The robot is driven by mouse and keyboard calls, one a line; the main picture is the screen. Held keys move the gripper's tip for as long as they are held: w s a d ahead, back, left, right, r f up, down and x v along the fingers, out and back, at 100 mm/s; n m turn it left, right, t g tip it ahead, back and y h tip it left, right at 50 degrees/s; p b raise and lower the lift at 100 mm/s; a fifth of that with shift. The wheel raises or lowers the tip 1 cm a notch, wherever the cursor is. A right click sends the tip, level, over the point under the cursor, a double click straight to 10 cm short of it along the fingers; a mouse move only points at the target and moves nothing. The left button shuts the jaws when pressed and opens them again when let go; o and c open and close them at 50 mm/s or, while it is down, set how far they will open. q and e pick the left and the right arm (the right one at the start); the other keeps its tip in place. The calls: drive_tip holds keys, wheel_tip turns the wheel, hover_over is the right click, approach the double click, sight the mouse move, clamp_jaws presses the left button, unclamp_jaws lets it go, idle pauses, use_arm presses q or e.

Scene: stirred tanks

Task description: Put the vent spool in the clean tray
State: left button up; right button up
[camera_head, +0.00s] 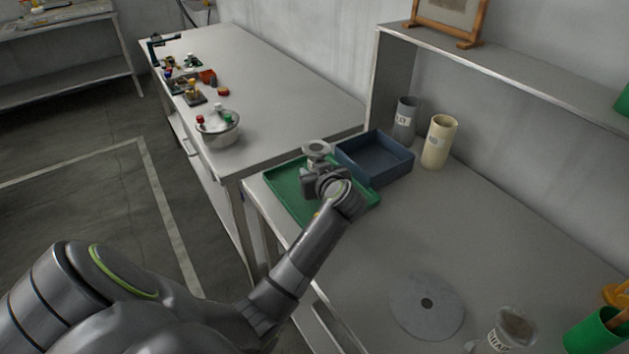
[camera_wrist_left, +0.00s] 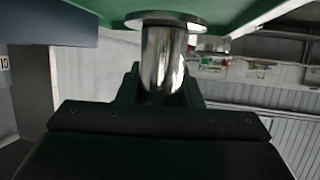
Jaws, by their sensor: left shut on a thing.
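The vent spool is a silver metal tube with a round flange; its top flange (camera_head: 317,147) shows above my left gripper (camera_head: 316,172) in the head view. My left gripper is shut on the spool and holds it upright over the green tray (camera_head: 284,181). In the left wrist view the shiny spool tube (camera_wrist_left: 163,58) stands between the jaws (camera_wrist_left: 160,95), with a flange close to the green tray (camera_wrist_left: 90,8). I cannot tell whether that flange touches the tray. No label shows which tray is the clean one. My right gripper is not in view.
A dark blue open bin (camera_head: 376,158) stands right beside the green tray. Behind it are a grey cylinder (camera_head: 404,120) and a cream cylinder (camera_head: 439,142). A grey disc (camera_head: 427,306) lies nearer on the bench. A steel bowl (camera_head: 218,130) stands on the other table.

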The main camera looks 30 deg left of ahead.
use_arm(q)
wheel_tip(320, 180, down, 3)
drive_tip(key=shift+r, duration=0.2)
drive_tip(key=shift+f, duration=0.25)
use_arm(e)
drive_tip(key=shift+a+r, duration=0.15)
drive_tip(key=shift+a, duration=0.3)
use_arm(q)
drive_tip(key=o, duration=1.1)
drive_tip(key=shift+f, duration=0.1)
drive_tip(key=shift+c, duration=0.2)
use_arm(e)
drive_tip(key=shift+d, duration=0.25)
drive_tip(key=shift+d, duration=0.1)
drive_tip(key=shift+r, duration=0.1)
